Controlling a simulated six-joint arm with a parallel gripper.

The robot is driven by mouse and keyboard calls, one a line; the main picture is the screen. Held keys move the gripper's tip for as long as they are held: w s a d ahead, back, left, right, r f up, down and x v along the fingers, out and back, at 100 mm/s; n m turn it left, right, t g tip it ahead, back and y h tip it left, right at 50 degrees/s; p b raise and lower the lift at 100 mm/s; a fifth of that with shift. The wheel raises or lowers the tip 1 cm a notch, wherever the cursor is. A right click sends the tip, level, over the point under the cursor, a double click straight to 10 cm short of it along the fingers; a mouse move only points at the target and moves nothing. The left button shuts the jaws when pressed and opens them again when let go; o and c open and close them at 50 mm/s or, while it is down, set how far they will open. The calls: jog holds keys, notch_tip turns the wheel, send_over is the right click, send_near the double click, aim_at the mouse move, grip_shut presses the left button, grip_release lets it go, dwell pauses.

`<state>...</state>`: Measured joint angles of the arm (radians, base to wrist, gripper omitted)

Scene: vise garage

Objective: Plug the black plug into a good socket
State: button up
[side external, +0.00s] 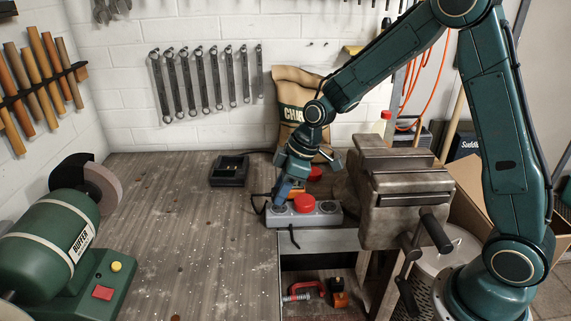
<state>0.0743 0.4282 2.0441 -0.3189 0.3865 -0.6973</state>
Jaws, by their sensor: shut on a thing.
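A grey power strip (338,217) lies at the front edge of the bench, left of the vise. It has a round dark socket (328,207) at its right end and a red round cap (305,203) over its middle. Another dark round socket shows at the left end, close to my gripper. My gripper (280,200) points down at this left end, shut on the black plug, which is mostly hidden by the fingers. A black cord (256,204) loops out to the left of the gripper. I cannot tell whether the plug touches the socket.
The metal vise (400,190) stands close on the right. A black charger-like box (229,171) lies behind to the left, a sack (295,90) at the wall. The green buffer (50,245) stands at the left. The bench between is clear. An open drawer (318,290) lies below.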

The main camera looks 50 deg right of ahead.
jog(key=shift+f, duration=0.45)
jog(key=shift+f, duration=0.65)
dwell(2.1)
jog(key=o, duration=1)
jog(key=shift+r, duration=0.1)
jog(key=v, duration=1.3)
jog(key=shift+s+d+r, duration=0.1)
jog(key=shift+s+r, duration=0.05)
jog(key=shift+r, duration=0.2)
jog(key=shift+s, duration=0.1)
